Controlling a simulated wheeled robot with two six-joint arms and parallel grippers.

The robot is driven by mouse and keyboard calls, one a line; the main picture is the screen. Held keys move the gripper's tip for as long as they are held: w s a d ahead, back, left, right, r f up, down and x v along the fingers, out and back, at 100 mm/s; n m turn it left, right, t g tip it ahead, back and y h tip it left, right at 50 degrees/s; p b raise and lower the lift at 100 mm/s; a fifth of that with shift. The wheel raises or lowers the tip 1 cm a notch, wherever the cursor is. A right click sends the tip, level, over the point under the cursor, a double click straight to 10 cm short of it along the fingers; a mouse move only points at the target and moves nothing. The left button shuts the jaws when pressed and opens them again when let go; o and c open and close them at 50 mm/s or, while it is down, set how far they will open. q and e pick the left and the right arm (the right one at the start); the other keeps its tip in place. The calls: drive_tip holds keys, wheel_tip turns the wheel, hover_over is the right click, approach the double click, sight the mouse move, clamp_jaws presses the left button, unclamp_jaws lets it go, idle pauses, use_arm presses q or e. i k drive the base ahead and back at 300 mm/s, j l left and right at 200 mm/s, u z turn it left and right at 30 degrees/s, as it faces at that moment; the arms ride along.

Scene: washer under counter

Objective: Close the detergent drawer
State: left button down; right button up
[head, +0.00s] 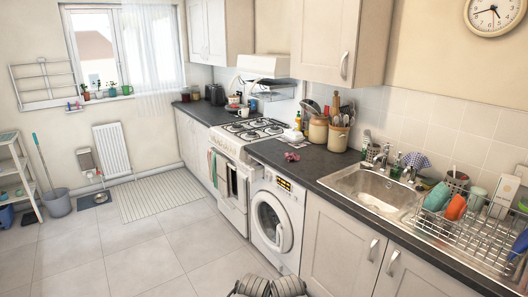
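The white washing machine (276,222) stands under the dark counter, with its round door (271,221) on the front. The detergent drawer (264,179) appears to be in the upper left of its front panel, beside a dark and yellow display (284,184). At this size I cannot tell how far the drawer sticks out. Neither gripper can be made out. Two grey ribbed parts, apparently mine, show at the bottom edge in front of the washer, well below the drawer.
The white cooker (229,185) with towels on its front stands left of the washer. A cupboard (336,245) stands to its right, below the sink (372,190) and dish rack (470,235). The counter edge overhangs the washer.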

sight(252, 173)
drive_tip(key=i, duration=1.55)
drive_tip(key=i+l+u, duration=0.1)
drive_tip(key=i, duration=1.45)
